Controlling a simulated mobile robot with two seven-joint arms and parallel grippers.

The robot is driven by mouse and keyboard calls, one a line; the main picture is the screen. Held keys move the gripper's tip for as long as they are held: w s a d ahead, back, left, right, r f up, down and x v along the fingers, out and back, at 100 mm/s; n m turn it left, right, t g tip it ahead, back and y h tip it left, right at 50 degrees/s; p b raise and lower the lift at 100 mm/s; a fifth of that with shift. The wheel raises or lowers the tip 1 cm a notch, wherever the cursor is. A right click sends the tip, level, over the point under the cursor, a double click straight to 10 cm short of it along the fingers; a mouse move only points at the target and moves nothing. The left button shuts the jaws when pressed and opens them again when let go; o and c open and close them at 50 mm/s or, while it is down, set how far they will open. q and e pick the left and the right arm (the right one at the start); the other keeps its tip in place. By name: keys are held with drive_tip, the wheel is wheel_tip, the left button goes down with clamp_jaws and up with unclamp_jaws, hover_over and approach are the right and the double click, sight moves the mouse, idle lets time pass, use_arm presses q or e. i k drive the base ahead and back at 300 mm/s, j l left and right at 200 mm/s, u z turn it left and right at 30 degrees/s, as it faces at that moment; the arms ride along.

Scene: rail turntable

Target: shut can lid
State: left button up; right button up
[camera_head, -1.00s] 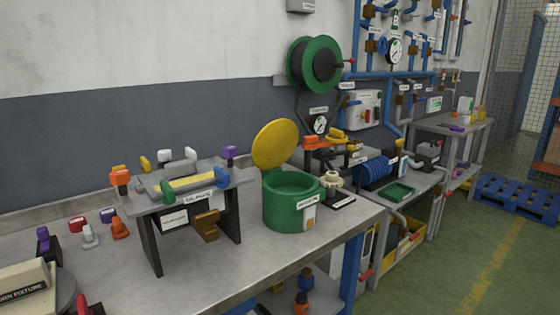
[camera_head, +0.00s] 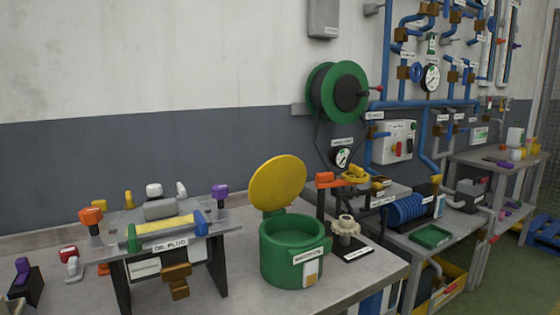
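A green can (camera_head: 290,262) stands on the grey workbench, a white label on its front. Its round yellow lid (camera_head: 278,183) is open, tilted up at the back of the can above the rim. The can's opening faces up and its inside looks green and empty as far as I can see. Neither of my grippers shows in the head view.
A stand labelled oil plug (camera_head: 145,250) with several coloured parts is left of the can. A gear-like part on a black base (camera_head: 352,252) and orange-and-yellow fittings (camera_head: 326,178) are close on its right. Bare workbench (camera_head: 245,292) lies in front.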

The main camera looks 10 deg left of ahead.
sight(278, 181)
drive_tip(key=i+l, duration=0.25)
drive_tip(key=i+l+u, duration=0.15)
drive_tip(key=l, duration=0.3)
drive_tip(key=i+l, duration=0.25)
drive_tip(key=l, duration=0.15)
drive_tip(key=i+l+u, duration=0.15)
drive_tip(key=i+l, duration=0.1)
drive_tip(key=l, duration=0.1)
